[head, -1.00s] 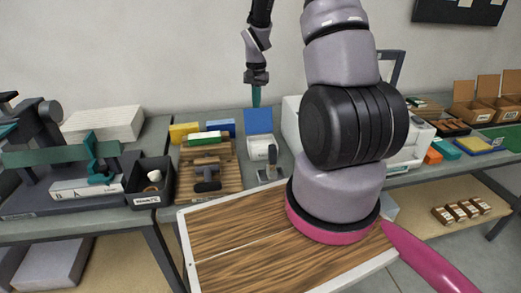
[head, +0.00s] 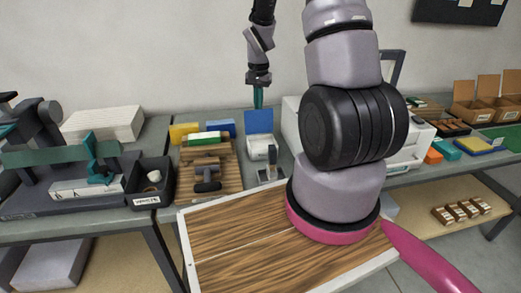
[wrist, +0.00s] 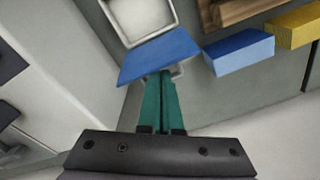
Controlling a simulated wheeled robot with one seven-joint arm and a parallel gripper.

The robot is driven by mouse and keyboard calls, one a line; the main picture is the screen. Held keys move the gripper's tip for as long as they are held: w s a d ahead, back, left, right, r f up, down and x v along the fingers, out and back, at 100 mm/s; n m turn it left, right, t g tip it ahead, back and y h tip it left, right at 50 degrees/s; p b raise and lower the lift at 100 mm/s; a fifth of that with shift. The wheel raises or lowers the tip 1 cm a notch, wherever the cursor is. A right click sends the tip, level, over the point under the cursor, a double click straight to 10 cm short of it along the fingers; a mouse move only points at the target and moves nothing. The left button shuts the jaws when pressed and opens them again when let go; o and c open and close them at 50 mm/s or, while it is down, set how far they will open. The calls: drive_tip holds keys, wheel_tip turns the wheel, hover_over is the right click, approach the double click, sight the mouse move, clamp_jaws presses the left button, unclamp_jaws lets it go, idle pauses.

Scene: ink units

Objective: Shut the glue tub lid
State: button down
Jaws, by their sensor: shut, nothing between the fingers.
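The glue tub (head: 262,154) is a small pale open box on the bench; its inside shows in the wrist view (wrist: 132,14). Its blue lid (head: 258,122) stands raised at the tub's back edge. The lid also shows in the wrist view (wrist: 157,56). My gripper (head: 258,104) has teal fingers and is behind the lid, on the wall side, with its tips partly hidden by the lid. In the wrist view my gripper (wrist: 160,76) has its fingers together and empty, close to the lid's back; I cannot tell whether they touch it.
A wooden rack (head: 209,179) and blue (head: 222,127) and yellow (head: 184,132) blocks are left of the tub. A grey-black device (head: 270,172) stands in front of it. White equipment (head: 291,126) is to the right, partly hidden by my arm. The wall is behind.

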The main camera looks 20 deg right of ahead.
drive_tip(key=s+a+f, duration=0.1)
drive_tip(key=s+f, duration=0.1)
drive_tip(key=s, duration=0.3)
wheel_tip(320, 180, up, 8)
drive_tip(key=w, duration=0.2)
drive_tip(key=shift+w+f+g, duration=0.15)
drive_tip(key=shift+f+g, duration=0.1)
drive_tip(key=shift+g, duration=0.05)
drive_tip(key=shift+d, duration=0.2)
idle(0.8)
